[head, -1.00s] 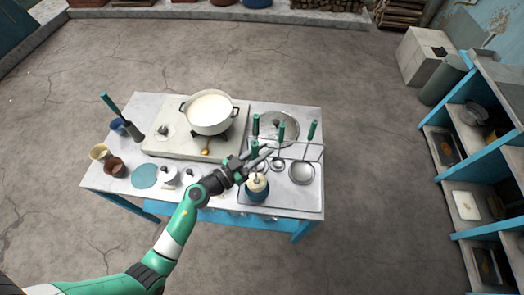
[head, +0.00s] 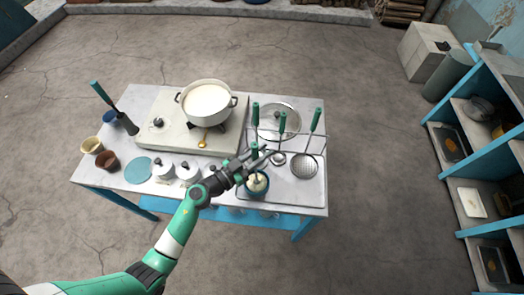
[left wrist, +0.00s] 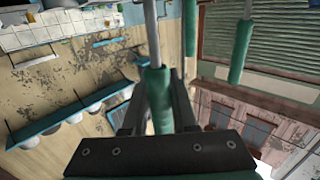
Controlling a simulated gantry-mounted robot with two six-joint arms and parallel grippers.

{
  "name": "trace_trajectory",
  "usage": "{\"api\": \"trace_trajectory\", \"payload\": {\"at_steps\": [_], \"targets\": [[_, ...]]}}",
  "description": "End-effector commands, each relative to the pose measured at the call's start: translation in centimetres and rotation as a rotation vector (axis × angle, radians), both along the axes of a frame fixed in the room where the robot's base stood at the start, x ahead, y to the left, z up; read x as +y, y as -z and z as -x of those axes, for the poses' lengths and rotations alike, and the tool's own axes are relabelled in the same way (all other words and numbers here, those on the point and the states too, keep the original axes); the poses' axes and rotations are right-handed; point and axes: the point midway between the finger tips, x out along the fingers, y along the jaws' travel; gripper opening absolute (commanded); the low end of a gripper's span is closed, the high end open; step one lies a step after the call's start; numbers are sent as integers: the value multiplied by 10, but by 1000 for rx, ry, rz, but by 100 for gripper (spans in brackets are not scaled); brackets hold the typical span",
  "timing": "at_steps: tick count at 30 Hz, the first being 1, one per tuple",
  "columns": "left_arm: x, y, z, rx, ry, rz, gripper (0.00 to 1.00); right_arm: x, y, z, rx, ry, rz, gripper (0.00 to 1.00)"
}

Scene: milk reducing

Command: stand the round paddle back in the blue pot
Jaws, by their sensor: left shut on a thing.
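My right gripper is not in view.
Green-handled utensils, including a perforated skimmer (head: 305,166), stand at a wire rack right behind the gripper. A pot of milk (head: 208,102) sits on the stove (head: 165,140). White lidded jars (head: 187,173) stand left of my wrist. A lid (head: 280,117) lies behind the rack.

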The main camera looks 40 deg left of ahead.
Motion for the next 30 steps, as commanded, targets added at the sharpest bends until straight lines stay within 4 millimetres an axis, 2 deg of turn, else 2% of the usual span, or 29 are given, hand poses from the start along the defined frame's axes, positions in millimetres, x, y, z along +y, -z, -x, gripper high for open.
{"api": "trace_trajectory", "payload": {"at_steps": [3,4,9,20,23,30], "targets": [[0,-1,0,-2,0,0,0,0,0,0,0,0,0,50],[0,-1,0,-2,0,0,30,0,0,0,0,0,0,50],[0,-1,0,-1,0,0,60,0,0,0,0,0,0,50],[1,0,4,2,-1,0,61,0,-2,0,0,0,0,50],[3,-1,18,3,-3,2,61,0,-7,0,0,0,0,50],[10,-2,74,4,-7,2,61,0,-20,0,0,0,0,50]]}}
